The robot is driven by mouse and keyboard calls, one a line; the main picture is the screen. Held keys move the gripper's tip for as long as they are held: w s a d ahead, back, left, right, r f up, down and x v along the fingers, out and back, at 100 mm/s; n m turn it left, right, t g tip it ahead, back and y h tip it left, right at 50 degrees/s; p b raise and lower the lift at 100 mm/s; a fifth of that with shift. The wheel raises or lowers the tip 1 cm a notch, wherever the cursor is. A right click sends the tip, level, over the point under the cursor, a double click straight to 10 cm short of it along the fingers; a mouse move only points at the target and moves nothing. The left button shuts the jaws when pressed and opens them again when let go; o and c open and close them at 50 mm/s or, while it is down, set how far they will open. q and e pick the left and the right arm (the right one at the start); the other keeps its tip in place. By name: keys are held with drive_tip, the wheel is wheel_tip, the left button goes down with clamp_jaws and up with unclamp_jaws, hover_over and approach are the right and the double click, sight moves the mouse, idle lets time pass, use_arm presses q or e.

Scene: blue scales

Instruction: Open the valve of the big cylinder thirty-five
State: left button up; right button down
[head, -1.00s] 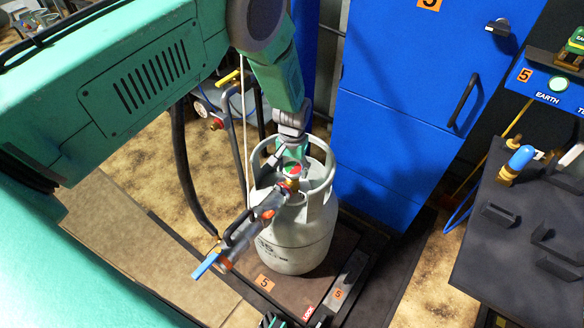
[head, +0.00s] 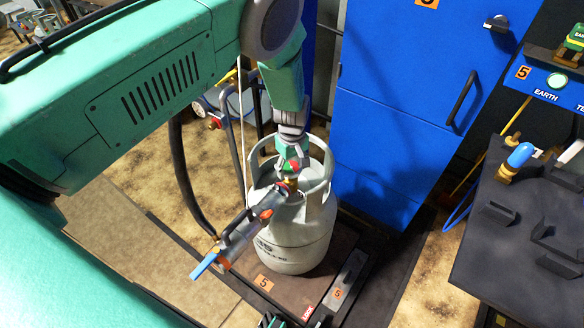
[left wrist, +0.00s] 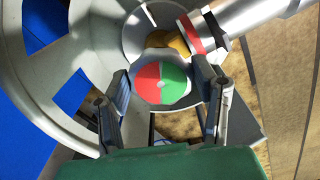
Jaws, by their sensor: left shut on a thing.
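The big grey cylinder (head: 292,235) stands upright on a brown platform, with dark lettering on its side that I can only partly read. Its valve knob, with a red and green top, shows between my fingers in the left wrist view (left wrist: 162,83). My left gripper (head: 292,170) reaches down inside the cylinder's collar (head: 322,172) and is shut on the valve knob, one finger on each side.
A blue cabinet (head: 385,125) stands close behind the cylinder. A dark table (head: 530,235) with a blue-capped fitting (head: 520,157) is at the right. The brown platform (head: 285,290) has orange labels marked 5. A black hose (head: 180,170) hangs at the left.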

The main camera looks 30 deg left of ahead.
sight(293, 167)
use_arm(q)
drive_tip(key=n, duration=0.3)
drive_tip(key=w+n, duration=0.1)
drive_tip(key=shift+r+n, duration=0.25)
drive_tip(key=shift+n, duration=0.15)
drive_tip(key=shift+a, duration=0.1)
idle(0.3)
drive_tip(key=o, duration=1.2)
drive_tip(key=shift+s+f, duration=0.1)
drive_tip(key=shift+s, duration=0.1)
wheel_tip(293, 167, up, 12)
drive_tip(key=shift+f, duration=0.1)
